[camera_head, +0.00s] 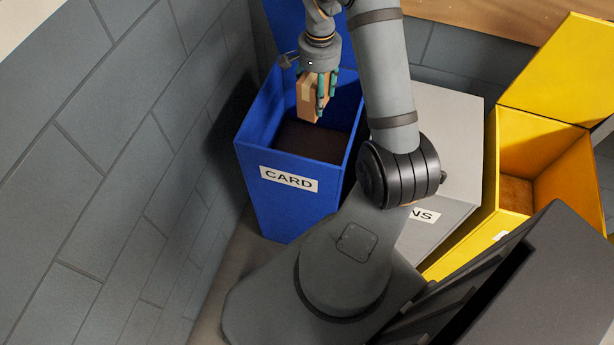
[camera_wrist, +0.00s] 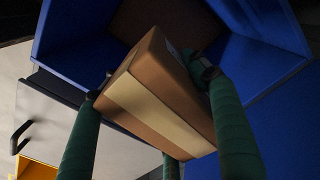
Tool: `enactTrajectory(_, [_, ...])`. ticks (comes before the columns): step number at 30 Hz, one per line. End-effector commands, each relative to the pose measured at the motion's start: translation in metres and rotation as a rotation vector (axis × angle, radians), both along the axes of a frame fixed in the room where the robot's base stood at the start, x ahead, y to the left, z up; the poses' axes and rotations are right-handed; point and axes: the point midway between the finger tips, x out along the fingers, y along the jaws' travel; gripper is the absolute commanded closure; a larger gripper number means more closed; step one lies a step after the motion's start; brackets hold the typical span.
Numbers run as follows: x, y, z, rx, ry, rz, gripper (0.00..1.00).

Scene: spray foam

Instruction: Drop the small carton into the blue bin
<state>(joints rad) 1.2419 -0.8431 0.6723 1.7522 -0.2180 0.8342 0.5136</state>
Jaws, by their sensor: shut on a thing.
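The small carton (camera_head: 308,97) is a brown box with a paler tape strip. My gripper (camera_head: 318,92) has green fingers and is shut on it. In the head view the carton hangs over the open mouth of the blue bin (camera_head: 290,185), which is labelled CARD. In the wrist view the carton (camera_wrist: 162,95) sits between the green fingers, with blue bin walls (camera_wrist: 262,35) beyond it. The bin's floor looks dark, and part of its inside is hidden behind the carton and gripper.
A grey bin (camera_head: 450,150), its label partly hidden by my arm, stands right of the blue bin. An open yellow bin (camera_head: 540,145) is farther right, with a dark grey container (camera_head: 560,290) in front. A grey block wall (camera_head: 100,150) lies close on the left.

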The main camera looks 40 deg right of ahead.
Motion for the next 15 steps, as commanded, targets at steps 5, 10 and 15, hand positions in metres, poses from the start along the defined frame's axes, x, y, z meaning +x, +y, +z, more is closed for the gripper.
enactTrajectory(5, [-0.001,0.000,-0.026,0.000,0.001,0.001,0.62])
enactTrajectory(10, [0.000,0.000,-0.043,0.000,-0.001,0.001,0.62])
enactTrajectory(15, [0.000,0.000,-0.048,0.000,0.000,0.001,0.62])
